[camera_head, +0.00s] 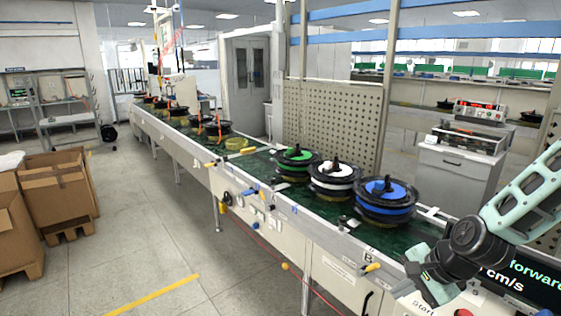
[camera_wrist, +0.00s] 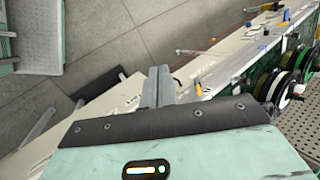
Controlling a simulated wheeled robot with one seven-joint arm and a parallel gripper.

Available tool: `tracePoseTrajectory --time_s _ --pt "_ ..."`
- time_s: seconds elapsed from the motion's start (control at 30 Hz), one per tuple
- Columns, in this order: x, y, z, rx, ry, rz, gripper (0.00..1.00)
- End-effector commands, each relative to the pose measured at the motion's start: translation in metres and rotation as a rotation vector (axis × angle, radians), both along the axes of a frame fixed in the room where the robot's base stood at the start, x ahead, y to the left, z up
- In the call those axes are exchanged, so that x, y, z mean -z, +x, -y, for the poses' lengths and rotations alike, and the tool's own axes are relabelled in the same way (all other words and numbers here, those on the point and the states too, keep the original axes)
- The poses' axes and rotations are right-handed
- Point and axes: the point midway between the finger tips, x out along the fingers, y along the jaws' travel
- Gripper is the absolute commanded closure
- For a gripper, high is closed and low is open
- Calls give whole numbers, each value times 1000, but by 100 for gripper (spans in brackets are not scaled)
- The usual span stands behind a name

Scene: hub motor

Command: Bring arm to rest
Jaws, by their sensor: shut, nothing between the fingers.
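My gripper (camera_wrist: 158,87) shows in the wrist view with its two grey fingers close together and nothing between them. It hangs over the near side of the conveyor bench and the floor. In the head view my arm, light green and black, is at the lower right, in front of the bench; the fingers cannot be made out there. Hub motors with a blue disc (camera_head: 385,188), a white disc (camera_head: 334,167) and a green disc (camera_head: 296,154) sit in a row on the conveyor (camera_head: 310,202), apart from my arm.
More motors with orange cables (camera_head: 216,126) stand farther along the conveyor. Cardboard boxes (camera_head: 58,185) sit on pallets at the left. A perforated panel (camera_head: 330,121) stands behind the line. A screen (camera_head: 535,285) is at the lower right. The floor (camera_head: 150,215) left of the bench is clear.

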Motion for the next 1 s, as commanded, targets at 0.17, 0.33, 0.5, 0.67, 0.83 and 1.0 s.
tracePoseTrajectory --time_s 0.17,0.33,0.5,0.67,0.83,1.0 --pt "-15 -50 -58 -462 -195 4 100" --pt "-37 -104 -95 -866 -343 22 100" --pt "-61 -161 -118 -1245 -459 58 100" --pt "-80 -207 -127 -1522 -522 94 100" --pt "-90 -233 -128 -1678 -546 115 100" --pt "-93 -239 -127 -1712 -551 120 100"
